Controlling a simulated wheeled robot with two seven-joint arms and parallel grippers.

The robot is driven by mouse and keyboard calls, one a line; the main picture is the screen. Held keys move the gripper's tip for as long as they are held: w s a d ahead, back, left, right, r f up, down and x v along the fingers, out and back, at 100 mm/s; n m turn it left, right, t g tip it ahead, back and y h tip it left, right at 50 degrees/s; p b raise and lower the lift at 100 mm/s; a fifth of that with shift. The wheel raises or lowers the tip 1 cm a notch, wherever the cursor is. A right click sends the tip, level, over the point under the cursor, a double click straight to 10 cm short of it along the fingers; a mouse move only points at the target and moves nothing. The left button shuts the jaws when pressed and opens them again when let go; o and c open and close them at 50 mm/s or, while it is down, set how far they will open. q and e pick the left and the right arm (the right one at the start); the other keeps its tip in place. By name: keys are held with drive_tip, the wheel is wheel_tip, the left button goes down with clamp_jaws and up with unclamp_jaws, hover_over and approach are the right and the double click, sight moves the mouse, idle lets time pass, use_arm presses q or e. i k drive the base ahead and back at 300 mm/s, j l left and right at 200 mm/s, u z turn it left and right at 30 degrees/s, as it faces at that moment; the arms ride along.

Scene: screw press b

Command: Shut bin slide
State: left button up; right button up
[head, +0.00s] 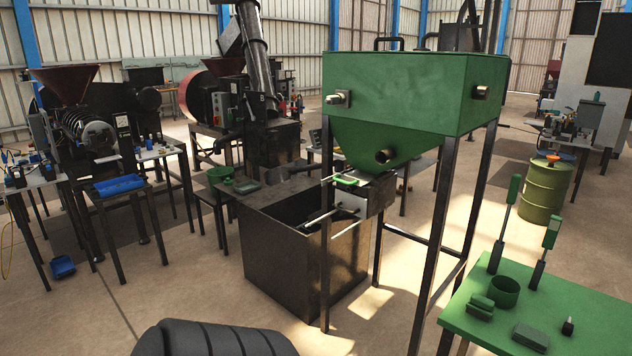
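The green bin (415,90) stands on dark legs in the middle right of the head view, its sides tapering down to a narrow outlet. Light rods (320,217) stick out from the housing towards the lower left. I cannot tell how far the slide is open. Neither of my grippers shows in this view.
A dark open-topped box (290,260) stands below the slide. A green table (580,310) with upright green-handled levers is at the lower right. A green drum (546,188) stands behind it. A black ribbed rounded shape (213,340) is at the bottom edge. Machines fill the left.

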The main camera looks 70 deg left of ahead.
sight(361, 178)
drive_tip(key=u, duration=1.85)
